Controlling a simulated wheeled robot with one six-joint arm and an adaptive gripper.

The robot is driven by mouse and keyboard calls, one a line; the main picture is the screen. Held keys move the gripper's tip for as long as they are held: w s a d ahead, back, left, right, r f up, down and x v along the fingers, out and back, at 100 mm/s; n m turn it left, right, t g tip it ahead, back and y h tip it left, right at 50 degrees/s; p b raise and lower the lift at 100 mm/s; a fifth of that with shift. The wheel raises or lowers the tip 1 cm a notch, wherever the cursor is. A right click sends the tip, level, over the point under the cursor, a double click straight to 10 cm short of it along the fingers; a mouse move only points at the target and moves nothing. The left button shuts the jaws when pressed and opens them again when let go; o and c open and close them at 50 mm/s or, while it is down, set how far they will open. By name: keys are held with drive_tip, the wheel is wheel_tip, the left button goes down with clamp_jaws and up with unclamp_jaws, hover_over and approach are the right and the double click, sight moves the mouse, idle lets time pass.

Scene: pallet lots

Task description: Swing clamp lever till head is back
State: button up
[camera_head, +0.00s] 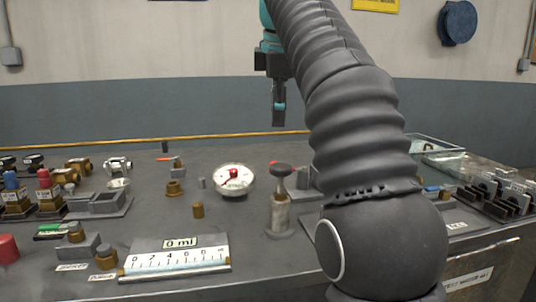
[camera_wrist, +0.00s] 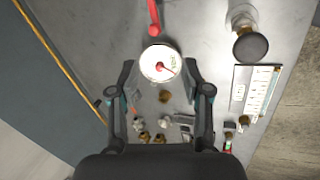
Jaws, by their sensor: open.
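A red lever (camera_wrist: 154,18) shows at the top edge of the wrist view, just beyond the white dial gauge (camera_wrist: 161,64). In the head view only a small red end (camera_head: 273,163) shows, behind a post with a dark round knob (camera_head: 281,170). A grey block (camera_head: 304,184) beside it is partly covered by my arm. The clamp head cannot be made out. My gripper (camera_head: 279,115) hangs high over the back of the bench.
A scale plate (camera_head: 176,258) lies at the bench's front. Brass fittings (camera_head: 198,210), grey blocks and coloured knobs crowd the left side. A clear tray (camera_head: 432,145) and a dark rack (camera_head: 494,195) stand at the right. A yellow rail (camera_head: 130,144) runs along the back.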

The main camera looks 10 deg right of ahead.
drive_tip(key=shift+n, duration=0.3)
drive_tip(key=x, duration=0.4)
drive_tip(key=b+x, duration=0.1)
drive_tip(key=x, duration=0.4)
drive_tip(key=w+b+x, duration=0.1)
drive_tip(key=x, duration=0.3)
drive_tip(key=shift+w+f, duration=0.1)
drive_tip(key=shift+f, duration=0.1)
clamp_jaws()
